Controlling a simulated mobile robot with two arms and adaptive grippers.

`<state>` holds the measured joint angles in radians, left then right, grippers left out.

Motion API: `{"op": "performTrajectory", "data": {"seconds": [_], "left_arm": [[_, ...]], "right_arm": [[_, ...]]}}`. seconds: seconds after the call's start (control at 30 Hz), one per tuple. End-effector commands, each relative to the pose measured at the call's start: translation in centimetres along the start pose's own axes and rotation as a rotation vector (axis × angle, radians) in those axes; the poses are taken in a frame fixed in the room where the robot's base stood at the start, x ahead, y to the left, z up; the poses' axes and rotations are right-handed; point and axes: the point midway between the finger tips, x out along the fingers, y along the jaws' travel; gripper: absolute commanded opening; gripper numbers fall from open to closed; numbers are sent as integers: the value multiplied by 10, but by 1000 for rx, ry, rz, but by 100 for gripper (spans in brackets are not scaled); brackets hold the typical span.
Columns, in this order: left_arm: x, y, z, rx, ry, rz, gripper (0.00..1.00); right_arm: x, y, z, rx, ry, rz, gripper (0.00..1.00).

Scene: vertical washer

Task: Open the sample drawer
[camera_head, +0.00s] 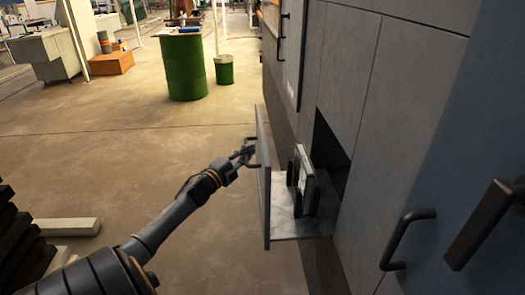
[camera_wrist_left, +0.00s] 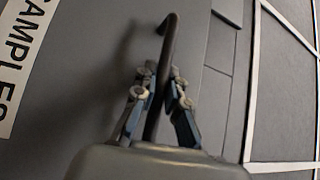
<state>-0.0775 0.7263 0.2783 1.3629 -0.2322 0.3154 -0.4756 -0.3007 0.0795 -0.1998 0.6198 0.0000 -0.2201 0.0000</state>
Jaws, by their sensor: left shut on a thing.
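The sample drawer (camera_head: 262,190) stands out from the grey cabinet front, with a dark opening behind it. Its metal tray shows, and a small framed item (camera_head: 304,178) stands upright in it. My left gripper (camera_head: 246,153) is at the outer face of the drawer front. In the left wrist view its two fingers (camera_wrist_left: 158,100) are shut around the dark bar handle (camera_wrist_left: 167,45). A white label reading "SAMPLES" (camera_wrist_left: 18,60) is on the drawer face there. My right gripper is not in view.
The grey cabinet (camera_head: 400,90) fills the right side, with more dark bar handles (camera_head: 393,240) nearer to me. Green drums (camera_head: 186,68) stand at the back. Dark stacked slabs (camera_head: 20,235) and a pale beam (camera_head: 68,227) lie at left. The floor between is clear.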

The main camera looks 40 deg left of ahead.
Motion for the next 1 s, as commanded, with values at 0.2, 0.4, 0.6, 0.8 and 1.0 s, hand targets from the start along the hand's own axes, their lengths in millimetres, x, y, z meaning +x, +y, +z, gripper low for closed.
{"op": "performTrajectory", "data": {"seconds": [0.2, 0.4, 0.6, 0.8, 1.0], "left_arm": [[-20, -3, 19, 0, 0, 5, 0], [-29, -6, 28, 1, 0, 3, 0], [-32, -7, 32, 0, 0, 3, 0], [-33, -7, 32, 0, -1, 3, 0], [-32, -7, 32, 0, -1, 3, 26]], "right_arm": [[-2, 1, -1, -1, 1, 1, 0], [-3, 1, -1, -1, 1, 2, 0], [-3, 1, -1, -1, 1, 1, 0], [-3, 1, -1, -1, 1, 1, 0], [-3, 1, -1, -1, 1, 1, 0]]}}
